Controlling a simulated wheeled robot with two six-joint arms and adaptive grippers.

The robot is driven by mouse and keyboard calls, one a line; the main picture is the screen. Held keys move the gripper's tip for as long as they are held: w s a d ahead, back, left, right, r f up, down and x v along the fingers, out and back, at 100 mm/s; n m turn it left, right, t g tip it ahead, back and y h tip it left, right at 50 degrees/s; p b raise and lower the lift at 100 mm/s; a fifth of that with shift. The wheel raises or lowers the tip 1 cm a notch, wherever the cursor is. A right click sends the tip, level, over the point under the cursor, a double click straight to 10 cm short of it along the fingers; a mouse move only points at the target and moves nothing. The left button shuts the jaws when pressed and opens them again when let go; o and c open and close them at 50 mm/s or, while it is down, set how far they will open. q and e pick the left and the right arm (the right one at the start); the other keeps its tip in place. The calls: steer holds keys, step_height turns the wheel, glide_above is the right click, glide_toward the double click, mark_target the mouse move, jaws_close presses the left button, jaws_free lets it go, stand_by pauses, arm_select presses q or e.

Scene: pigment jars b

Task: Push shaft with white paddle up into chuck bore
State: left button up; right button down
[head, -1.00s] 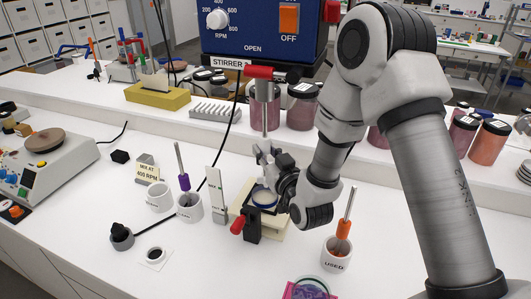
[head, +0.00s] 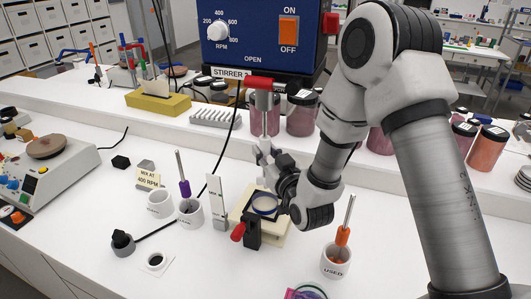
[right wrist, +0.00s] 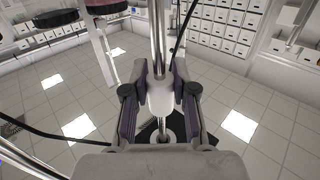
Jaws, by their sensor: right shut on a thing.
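The stirrer chuck (head: 263,98) is a grey cylinder below the red bar of the blue stirrer. My right gripper (head: 267,155) is shut on the white piece of the metal shaft (head: 265,124), below the chuck. The shaft stands upright and lines up with the chuck in the head view; I cannot tell how far its top is in the bore. In the right wrist view the white piece (right wrist: 160,92) sits between my right gripper's fingers (right wrist: 159,84), with the shaft running up and down from it. My left gripper is not in view.
A "USED" mug (head: 336,262) with an orange stirrer stands at right. White mugs (head: 160,204) are at left.

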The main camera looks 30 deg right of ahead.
mark_target(269, 108)
steer(key=shift+r+p, duration=0.8)
steer(key=shift+r, duration=0.55)
stand_by(0.3)
steer(key=c, duration=0.8)
jaws_free()
steer(key=shift+c, duration=0.2)
step_height(269, 108, up, 10)
steer(key=shift+s+f, duration=0.1)
